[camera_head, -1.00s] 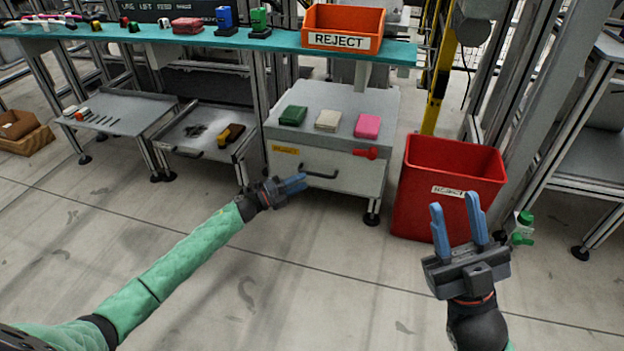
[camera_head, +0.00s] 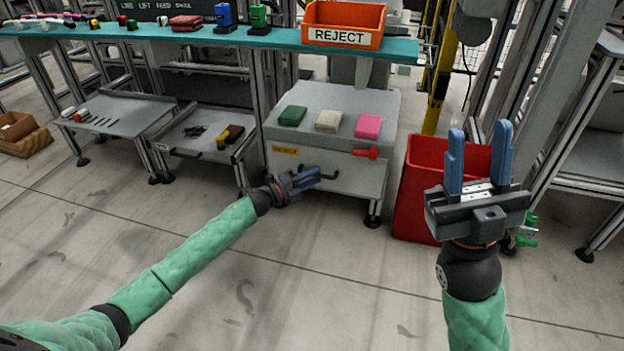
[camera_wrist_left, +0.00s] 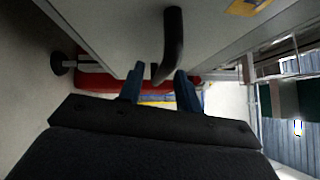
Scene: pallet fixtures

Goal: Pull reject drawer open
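The reject drawer is the light grey cabinet front (camera_head: 345,180) with a yellow label (camera_head: 285,150) and a dark bar handle (camera_head: 325,176), below the teal bench. The drawer looks shut. My left gripper (camera_head: 308,179) is at the left part of the handle, its blue fingers apart. In the left wrist view the dark handle (camera_wrist_left: 173,40) reaches between the open fingers (camera_wrist_left: 160,88); I cannot tell whether they touch it. My right gripper (camera_head: 479,160) is open and empty, raised in front of the red bin.
A red bin (camera_head: 415,190) stands right of the cabinet. Green, white and pink blocks lie on the cabinet top (camera_head: 300,92). An orange REJECT tray (camera_head: 345,38) sits on the bench. A red latch-like piece (camera_head: 366,153) juts from the front. The floor before the drawer is clear.

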